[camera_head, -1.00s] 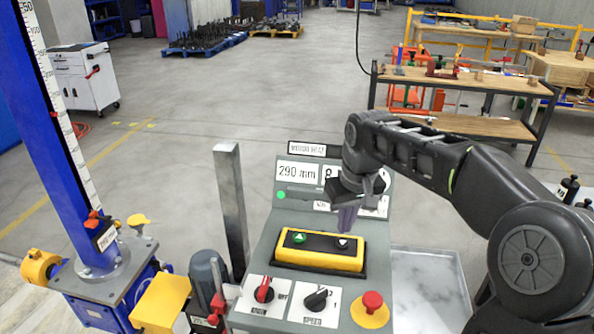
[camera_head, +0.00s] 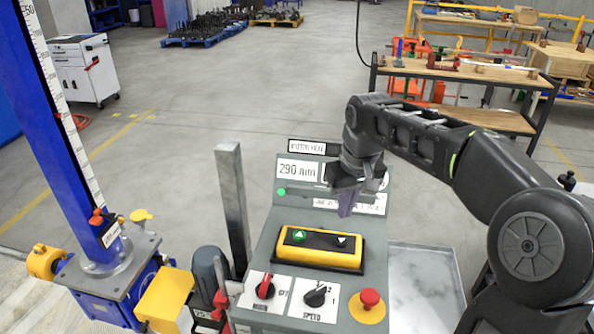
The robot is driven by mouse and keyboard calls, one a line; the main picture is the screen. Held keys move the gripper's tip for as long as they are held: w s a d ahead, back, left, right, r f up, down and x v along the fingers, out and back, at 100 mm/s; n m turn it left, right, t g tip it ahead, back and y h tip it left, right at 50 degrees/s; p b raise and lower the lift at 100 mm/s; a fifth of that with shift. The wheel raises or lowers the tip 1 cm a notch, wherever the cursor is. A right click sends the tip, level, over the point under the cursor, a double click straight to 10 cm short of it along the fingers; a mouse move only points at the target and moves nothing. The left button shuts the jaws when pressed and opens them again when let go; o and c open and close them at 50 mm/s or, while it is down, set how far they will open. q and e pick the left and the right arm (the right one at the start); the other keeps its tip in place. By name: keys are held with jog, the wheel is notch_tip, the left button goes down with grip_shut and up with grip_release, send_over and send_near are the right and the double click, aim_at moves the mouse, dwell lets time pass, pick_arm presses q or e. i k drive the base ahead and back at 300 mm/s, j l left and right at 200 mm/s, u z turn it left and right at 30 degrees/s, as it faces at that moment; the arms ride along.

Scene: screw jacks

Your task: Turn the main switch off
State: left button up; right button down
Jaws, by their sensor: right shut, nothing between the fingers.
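The main switch is a red rotary knob (camera_head: 265,288) on a white plate at the lower left of the grey control panel (camera_head: 262,255). The plate's text is small, with "OFF" partly legible on its right side; the knob's pointer tilts up and to the right. My right gripper (camera_head: 346,208) is shut and empty. It hangs above the panel, pointing down over the upper right of the yellow button box (camera_head: 318,257), apart from the red knob. My left gripper is not in view.
A black speed knob (camera_head: 316,296) and a red mushroom button (camera_head: 369,298) sit right of the main switch. A grey post (camera_head: 232,205) stands left of the panel, and a blue screw jack column (camera_head: 50,130) further left. The display reads 290 mm.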

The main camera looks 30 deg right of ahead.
aim_at(265, 290)
jog(key=k, duration=1)
